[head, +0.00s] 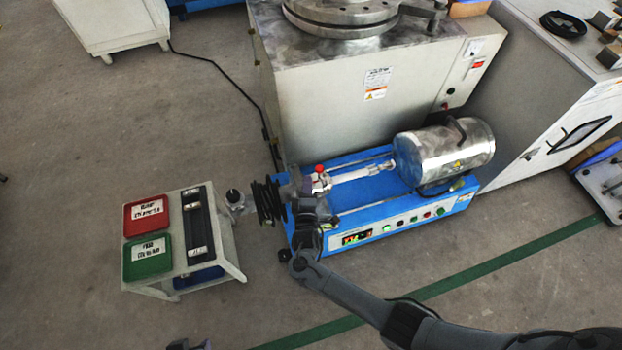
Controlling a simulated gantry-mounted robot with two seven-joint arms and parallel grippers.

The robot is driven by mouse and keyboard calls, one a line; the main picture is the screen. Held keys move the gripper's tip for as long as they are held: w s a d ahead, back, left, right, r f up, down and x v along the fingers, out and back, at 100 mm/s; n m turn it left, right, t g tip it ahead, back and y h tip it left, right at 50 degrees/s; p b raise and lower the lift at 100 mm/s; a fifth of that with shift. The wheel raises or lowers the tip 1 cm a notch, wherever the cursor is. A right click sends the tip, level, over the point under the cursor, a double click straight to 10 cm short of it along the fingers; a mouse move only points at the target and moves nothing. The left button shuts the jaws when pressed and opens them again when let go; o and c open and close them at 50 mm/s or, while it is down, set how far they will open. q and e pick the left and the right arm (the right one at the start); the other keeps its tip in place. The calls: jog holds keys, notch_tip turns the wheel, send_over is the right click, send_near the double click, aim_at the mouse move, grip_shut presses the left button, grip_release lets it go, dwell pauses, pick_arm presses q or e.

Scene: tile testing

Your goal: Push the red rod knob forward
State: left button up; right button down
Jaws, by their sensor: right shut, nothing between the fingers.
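The red rod knob (319,168) is a small red ball on top of the metal clamp fitting of a blue tile-testing machine (410,215). It stands at the left end of a horizontal shaft (352,175). My right gripper (300,182) is shut and empty, just left of the knob. I cannot tell whether it touches the knob or the fitting. My right arm comes in from the lower right and partly hides the machine's front left. A small dark part at the bottom edge (188,345) may be my left gripper; its jaws cannot be made out.
A black ribbed part (268,202) projects at the machine's left end. A white stand (222,250) with a red tray (146,215) and a green tray (147,256) is close by on the left. A metal cylinder (446,152) fills the right end. A large grey machine (330,110) stands behind.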

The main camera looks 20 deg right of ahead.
jog(key=s+a+p, duration=0.2)
jog(key=s+a, duration=0.1)
jog(key=shift+s+r, duration=0.2)
jog(key=shift+r, duration=0.15)
jog(key=s+r+g+p, duration=0.1)
jog(key=s+p, duration=0.7)
jog(key=s, duration=0.4)
jog(key=s+d+r+m+g+y+p, duration=0.2)
jog(key=s+d+r+m+p, duration=0.15)
jog(key=r+p, duration=0.5)
jog(key=s+d+r+m+g+y+p, duration=0.25)
jog(key=d+r+p, duration=0.3)
jog(key=r, duration=0.55)
jog(key=s+a+r+m+g+y+p, duration=0.1)
jog(key=s+a+r+m+g, duration=0.15)
jog(key=s+r, duration=0.35)
jog(key=s+a+r+m+g+y+p, duration=0.15)
jog(key=s+r+g, duration=0.25)
jog(key=r, duration=0.4)
pick_arm(q)
notch_tip(320, 180, up, 65)
jog(key=p, duration=3.7)
jog(key=shift+f+p, duration=0.2)
jog(key=shift+p, duration=0.1)
pick_arm(e)
notch_tip(320, 180, up, 38)
jog(key=shift+w, duration=0.15)
